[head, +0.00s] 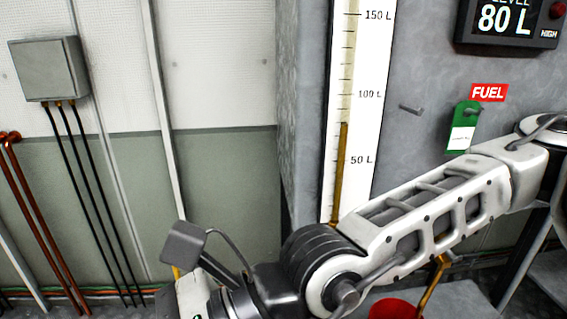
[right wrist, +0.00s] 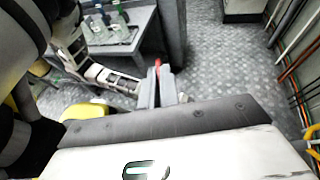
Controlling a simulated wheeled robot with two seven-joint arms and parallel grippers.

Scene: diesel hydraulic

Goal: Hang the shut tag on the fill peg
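A green tag (head: 463,127) with a white label hangs from a peg just below the red FUEL sign; its lettering is too small to read. A bare grey peg (head: 411,109) sticks out of the grey tank wall to its left, beside the level gauge. My right arm crosses the lower head view, and its fingers fall outside that picture. In the right wrist view my right gripper (right wrist: 160,88) shows two grey fingers close together. A small red thing (right wrist: 158,64) shows at the fingertips; I cannot tell whether it is held or lies beyond. My left gripper is not seen.
A level gauge (head: 355,95) and an 80 L display (head: 507,22) are on the tank. A red bucket (head: 395,308) stands low, behind my arm. A bench (right wrist: 125,45) with several bottles shows in the wrist view. Pipes and cables line the left wall.

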